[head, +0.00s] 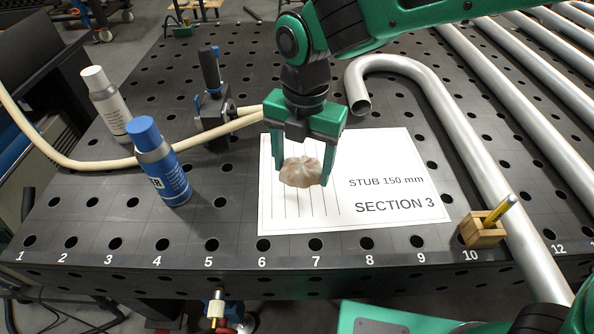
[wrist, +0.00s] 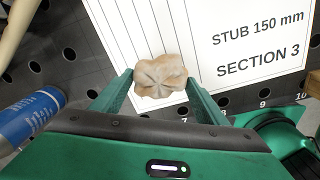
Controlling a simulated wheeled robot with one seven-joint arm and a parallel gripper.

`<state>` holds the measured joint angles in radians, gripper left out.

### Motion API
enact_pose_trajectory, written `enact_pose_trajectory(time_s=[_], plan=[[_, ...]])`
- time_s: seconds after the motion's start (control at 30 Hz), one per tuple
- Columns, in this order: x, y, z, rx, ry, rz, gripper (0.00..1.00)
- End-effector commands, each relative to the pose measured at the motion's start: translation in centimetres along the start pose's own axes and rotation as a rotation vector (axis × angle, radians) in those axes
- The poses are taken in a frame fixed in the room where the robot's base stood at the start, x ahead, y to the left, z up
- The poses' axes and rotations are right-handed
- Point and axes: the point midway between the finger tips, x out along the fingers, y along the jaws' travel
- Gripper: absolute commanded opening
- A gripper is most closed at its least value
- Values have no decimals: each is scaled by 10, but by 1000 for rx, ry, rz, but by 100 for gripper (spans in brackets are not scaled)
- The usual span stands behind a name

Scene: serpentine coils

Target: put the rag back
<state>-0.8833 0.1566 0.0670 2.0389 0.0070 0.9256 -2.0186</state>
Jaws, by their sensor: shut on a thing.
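My green gripper (head: 306,172) is shut on a crumpled beige rag (head: 300,171), held between the two fingertips. In the head view it appears over the left part of a white sheet (head: 385,202) marked "STUB 150 mm" and "SECTION 3". The wrist view also shows the rag (wrist: 159,76) between the fingers, in front of the sheet's lower edge. The rag looks held above the table; the exact height is hard to tell.
A blue-capped can (head: 162,170) and a white can (head: 107,105) stand at left near a beige hose (head: 130,162). A black clamp (head: 212,105) stands behind. A bent steel pipe (head: 460,130) and a wooden block with a pencil (head: 482,229) are at right. The front edge is numbered.

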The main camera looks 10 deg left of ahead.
Motion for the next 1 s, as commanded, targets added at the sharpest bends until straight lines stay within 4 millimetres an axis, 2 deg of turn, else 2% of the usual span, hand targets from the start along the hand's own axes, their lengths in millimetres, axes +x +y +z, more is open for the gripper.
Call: enact_pose_trajectory(time_s=[0.2,0.37,0.6,0.9,0.93,1.0], plan=[[13,10,20,0,0,1,46],[22,10,21,-2,1,-2,46],[52,10,20,-3,1,-2,46],[55,11,20,-3,0,0,46],[55,11,20,-3,0,0,69],[55,11,20,-3,0,0,86]])
